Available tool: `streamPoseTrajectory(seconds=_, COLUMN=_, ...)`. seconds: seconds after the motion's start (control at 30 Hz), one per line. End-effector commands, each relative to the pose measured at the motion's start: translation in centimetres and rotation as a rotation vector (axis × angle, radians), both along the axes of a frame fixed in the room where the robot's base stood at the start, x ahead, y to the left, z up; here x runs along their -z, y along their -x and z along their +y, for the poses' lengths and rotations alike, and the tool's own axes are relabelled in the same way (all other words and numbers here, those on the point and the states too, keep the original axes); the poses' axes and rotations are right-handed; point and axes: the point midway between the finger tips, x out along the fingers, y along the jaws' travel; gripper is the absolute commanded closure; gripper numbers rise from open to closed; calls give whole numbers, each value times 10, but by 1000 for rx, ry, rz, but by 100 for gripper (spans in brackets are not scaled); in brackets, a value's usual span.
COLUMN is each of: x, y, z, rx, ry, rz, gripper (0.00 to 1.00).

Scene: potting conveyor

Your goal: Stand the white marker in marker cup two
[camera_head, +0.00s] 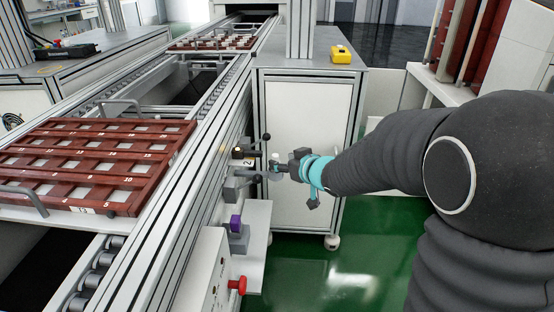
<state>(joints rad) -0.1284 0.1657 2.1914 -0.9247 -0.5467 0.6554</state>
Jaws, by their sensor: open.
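My gripper (284,171), with a teal band behind it, is at the middle of the picture, beside the conveyor's side. It reaches in from the right and its jaws are open. A small white piece (275,156) shows at the gripper's fingers; it may be the white marker, but it is too small to be sure. A label with a 2 (248,162) is on the conveyor side, just left of the fingers, among dark and grey fittings. I cannot make out the cup itself there. A purple block (236,222) sits in a grey holder (239,240) lower down.
A red tray (70,190) with numbered compartments rests on the conveyor (185,190) at left. A red knob (238,285) sticks out at the front. A white cabinet (308,150) stands behind the gripper, with a yellow device (341,54) on top. Green floor (345,265) is clear below.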

Motion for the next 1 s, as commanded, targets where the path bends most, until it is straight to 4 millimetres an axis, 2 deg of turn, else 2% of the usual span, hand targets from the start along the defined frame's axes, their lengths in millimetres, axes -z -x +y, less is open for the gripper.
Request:
streamPoseTrajectory(seconds=0.1, x=-13, y=20, z=-14, rx=3, ry=0, rz=-1, gripper=46)
streamPoseTrajectory(seconds=0.3, x=-22, y=43, z=-29, rx=1, ry=-1, rz=-2, gripper=46)
streamPoseTrajectory(seconds=0.5, x=-26, y=53, z=-36, rx=0, ry=1, rz=1, gripper=46)
streamPoseTrajectory(seconds=0.67, x=-28, y=55, z=-38, rx=6, ry=2, rz=0, gripper=46)
streamPoseTrajectory(seconds=0.73, x=-32, y=55, z=-45, rx=36, ry=16, rz=-6, gripper=46)
streamPoseTrajectory(seconds=0.87, x=-51, y=61, z=-79, rx=180, ry=80, rz=-21, gripper=46)
streamPoseTrajectory(seconds=0.97, x=-67, y=81, z=-120, rx=343, ry=147, rz=3, gripper=46)
streamPoseTrajectory(seconds=1.0, x=-71, y=94, z=-136, rx=407, ry=170, rz=25, gripper=46)
